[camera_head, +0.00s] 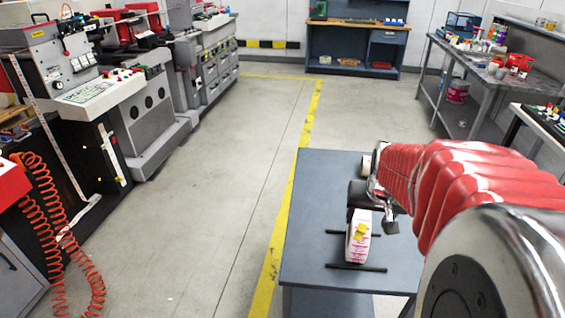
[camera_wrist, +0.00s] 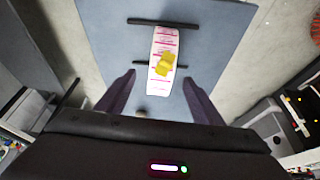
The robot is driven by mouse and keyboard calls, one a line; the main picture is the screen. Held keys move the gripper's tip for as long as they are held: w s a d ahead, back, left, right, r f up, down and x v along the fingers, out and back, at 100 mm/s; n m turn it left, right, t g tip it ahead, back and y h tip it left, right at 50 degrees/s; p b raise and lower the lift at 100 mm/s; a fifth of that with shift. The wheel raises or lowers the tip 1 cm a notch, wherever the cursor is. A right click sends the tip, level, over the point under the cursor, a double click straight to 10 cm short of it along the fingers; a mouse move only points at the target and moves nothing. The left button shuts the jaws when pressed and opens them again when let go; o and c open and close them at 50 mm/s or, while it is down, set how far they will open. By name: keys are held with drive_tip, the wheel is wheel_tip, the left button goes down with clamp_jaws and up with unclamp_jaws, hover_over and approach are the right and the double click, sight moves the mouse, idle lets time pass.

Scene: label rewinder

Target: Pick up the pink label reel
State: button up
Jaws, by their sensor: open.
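The pink label reel (camera_head: 359,238) stands on edge on the blue-grey table in the head view. It is white with pink print and a yellow patch on its rim. It also shows in the wrist view (camera_wrist: 163,48), ahead of the fingertips and roughly centred between them. My gripper (camera_wrist: 154,82) is open and empty, its two fingers apart on either side of the reel's near end. In the head view my gripper (camera_head: 373,205) is just above and behind the reel, partly hidden by my red-sleeved arm. I cannot tell whether a finger touches the reel.
Dark bars (camera_head: 356,267) lie on the table (camera_head: 310,220) beside the reel. A pale roll (camera_head: 366,165) sits at the table's far edge. Machines (camera_head: 140,105) line the left, a cluttered bench (camera_head: 475,75) stands at right. The floor between is clear.

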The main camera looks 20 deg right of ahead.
sight(363, 226)
drive_tip(key=shift+x, duration=3.5)
drive_tip(key=shift+x, duration=2.65)
drive_tip(key=shift+c, duration=0.4)
drive_tip(key=shift+w+r, duration=0.1)
clamp_jaws()
